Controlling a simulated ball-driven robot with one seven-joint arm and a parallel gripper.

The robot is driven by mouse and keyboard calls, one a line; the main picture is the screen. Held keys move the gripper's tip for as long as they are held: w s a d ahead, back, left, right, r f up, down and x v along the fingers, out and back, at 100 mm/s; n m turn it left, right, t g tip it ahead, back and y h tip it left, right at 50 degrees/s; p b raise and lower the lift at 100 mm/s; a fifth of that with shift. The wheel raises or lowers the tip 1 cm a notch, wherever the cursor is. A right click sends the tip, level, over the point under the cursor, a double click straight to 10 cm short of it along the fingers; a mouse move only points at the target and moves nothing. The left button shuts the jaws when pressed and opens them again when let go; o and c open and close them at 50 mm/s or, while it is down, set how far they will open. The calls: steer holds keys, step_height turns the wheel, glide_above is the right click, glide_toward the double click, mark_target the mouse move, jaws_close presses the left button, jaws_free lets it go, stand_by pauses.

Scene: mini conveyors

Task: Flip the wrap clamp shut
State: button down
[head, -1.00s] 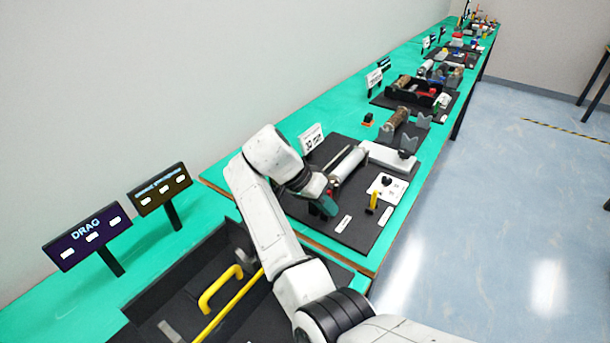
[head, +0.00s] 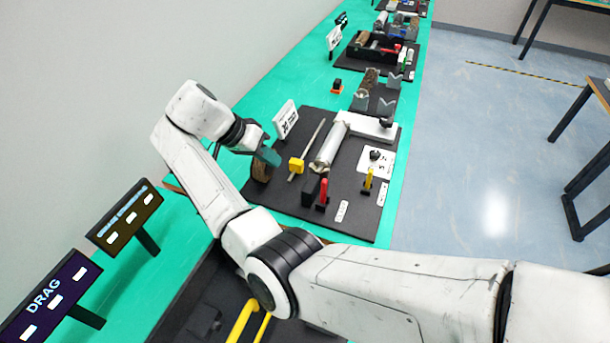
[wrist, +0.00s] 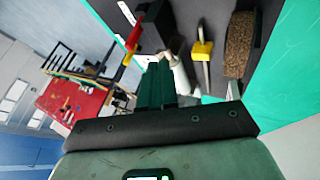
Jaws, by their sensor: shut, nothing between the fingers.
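An upright red lever (head: 323,192) stands beside a black block (head: 309,190) at the near end of a pale roller (head: 330,147) on a black board (head: 285,210). An upright yellow lever (head: 368,180) stands to its right. I cannot tell for sure which lever belongs to the wrap clamp. My gripper (head: 268,157) is shut and empty, apart from both levers, to the left of a yellow block (head: 296,165) on a metal rod. In the wrist view, the gripper (wrist: 157,85) points toward the roller (wrist: 178,72), with the red lever (wrist: 133,37) at upper left.
A brown rough-surfaced piece (head: 261,172) lies at the board's left edge, just below my gripper in the head view. A white sign (head: 285,119) stands behind it. More stations line the green bench (head: 290,80). Open floor (head: 480,150) lies right of the bench.

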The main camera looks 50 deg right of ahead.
glide_toward(312, 189)
steer(key=d+f, duration=0.1)
steer(key=w+d+f, duration=0.1)
steer(key=d+f, duration=0.1)
steer(key=shift+d+f+b, duration=0.1)
steer(key=shift+f+b, duration=0.2)
steer(key=shift+b, duration=0.05)
steer(key=s, duration=0.1)
steer(key=d+p, duration=0.1)
steer(key=s, duration=0.1)
steer(key=shift+s+d+f+p, duration=0.15)
steer(key=shift+s+f+p, duration=0.15)
steer(key=shift+s+p, duration=0.05)
steer(key=shift+s+d+f, duration=0.1)
steer(key=shift+s+d, duration=0.15)
steer(key=shift+s, duration=0.35)
steer(key=shift+d, duration=0.15)
